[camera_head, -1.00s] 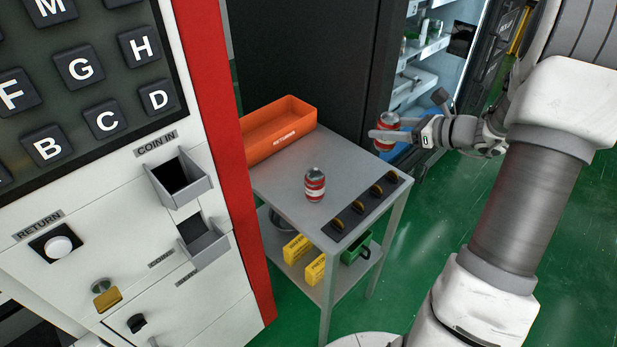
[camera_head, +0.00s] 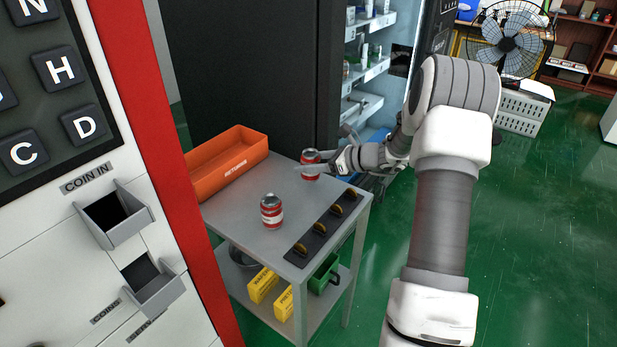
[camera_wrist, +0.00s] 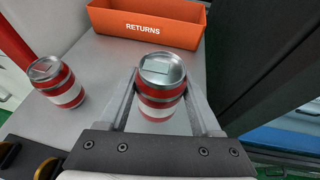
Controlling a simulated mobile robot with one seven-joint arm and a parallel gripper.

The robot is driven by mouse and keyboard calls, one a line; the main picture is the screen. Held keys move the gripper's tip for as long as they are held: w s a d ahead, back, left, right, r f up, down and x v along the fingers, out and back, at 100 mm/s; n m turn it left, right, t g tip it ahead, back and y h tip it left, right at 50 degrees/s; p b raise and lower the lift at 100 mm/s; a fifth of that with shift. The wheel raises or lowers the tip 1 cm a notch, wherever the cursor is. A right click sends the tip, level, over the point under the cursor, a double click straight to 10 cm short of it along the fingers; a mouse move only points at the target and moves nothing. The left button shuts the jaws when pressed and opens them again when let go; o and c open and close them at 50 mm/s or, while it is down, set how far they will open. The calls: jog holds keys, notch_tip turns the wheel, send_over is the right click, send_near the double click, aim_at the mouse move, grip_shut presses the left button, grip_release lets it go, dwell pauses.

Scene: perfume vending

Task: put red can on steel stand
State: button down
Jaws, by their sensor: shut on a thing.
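My gripper (camera_head: 312,171) is shut on a red can (camera_head: 310,157) with a white band and silver lid. The can is upright, over the far right part of the steel stand (camera_head: 288,186); I cannot tell if its base touches the top. In the wrist view the held can (camera_wrist: 161,92) is between the two fingers, its lower part partly hidden. A second, similar red can (camera_head: 271,212) stands upright on the stand, nearer the front left; it also shows at left in the wrist view (camera_wrist: 58,84).
An orange RETURNS bin (camera_head: 228,164) sits at the stand's back left. A dark strip with several gold coins (camera_head: 319,228) lines its right edge. A keypad machine (camera_head: 60,240) is at left, and an open lit cabinet (camera_head: 368,60) behind. The stand's middle is clear.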

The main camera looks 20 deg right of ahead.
aim_at(309, 175)
jog(key=shift+w+f+b, duration=0.1)
jog(key=shift+f+b, duration=0.35)
jog(key=shift+f, duration=1.6)
jog(key=shift+f, duration=0.1)
jog(key=shift+f, duration=0.15)
jog(key=shift+c, duration=0.4)
grip_release()
jog(key=shift+r, duration=0.35)
jog(key=p+v, duration=0.1)
jog(key=v, duration=1.1)
jog(key=shift+a+f+p, duration=0.1)
jog(key=shift+p, duration=0.2)
